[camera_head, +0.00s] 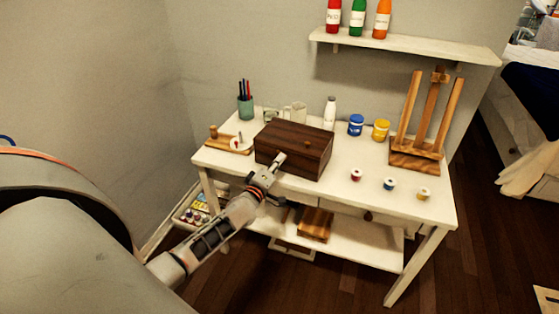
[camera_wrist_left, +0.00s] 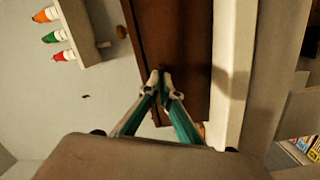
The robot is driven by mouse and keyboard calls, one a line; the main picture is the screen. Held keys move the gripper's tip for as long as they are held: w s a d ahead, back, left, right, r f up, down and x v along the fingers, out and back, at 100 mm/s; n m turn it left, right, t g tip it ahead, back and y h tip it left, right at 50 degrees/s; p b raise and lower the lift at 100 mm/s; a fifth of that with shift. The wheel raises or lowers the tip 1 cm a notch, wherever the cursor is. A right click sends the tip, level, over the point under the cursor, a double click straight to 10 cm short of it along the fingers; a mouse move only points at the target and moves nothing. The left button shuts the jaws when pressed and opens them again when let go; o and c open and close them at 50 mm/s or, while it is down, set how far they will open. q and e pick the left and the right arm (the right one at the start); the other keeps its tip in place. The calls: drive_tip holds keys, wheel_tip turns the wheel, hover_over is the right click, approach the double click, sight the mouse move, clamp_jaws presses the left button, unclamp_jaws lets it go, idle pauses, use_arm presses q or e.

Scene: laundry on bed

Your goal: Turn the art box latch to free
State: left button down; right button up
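The art box (camera_head: 283,137) is a dark brown wooden box on the white table, and it looks closed. A small round brown knob (camera_head: 307,143), perhaps the latch, sits on it; a similar knob (camera_wrist_left: 121,32) shows at the box's edge in the left wrist view. My left gripper (camera_head: 281,158) is at the box's near side, left of that knob. In the left wrist view its fingertips (camera_wrist_left: 160,77) meet in front of the brown box (camera_wrist_left: 185,40), with nothing visible between them. I cannot tell whether they touch the box. My right gripper is not in view.
On the white table (camera_head: 340,205) stand a pencil cup (camera_head: 245,107), a white bottle (camera_head: 329,113), paint jars (camera_head: 356,125) and a wooden easel (camera_head: 428,110). Three small pots (camera_head: 389,184) line the front right. A wall shelf (camera_head: 420,46) holds three bottles above.

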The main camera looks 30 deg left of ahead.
use_arm(q)
drive_tip(key=shift+f+n, duration=0.1)
drive_tip(key=shift+n, duration=2.1)
drive_tip(key=c, duration=2.3)
unclamp_jaws()
drive_tip(key=shift+c, duration=0.2)
drive_tip(key=shift+s, duration=0.1)
drive_tip(key=shift+s, duration=0.35)
drive_tip(key=s+d, duration=0.1)
drive_tip(key=s, duration=1)
drive_tip(key=shift+d, duration=0.25)
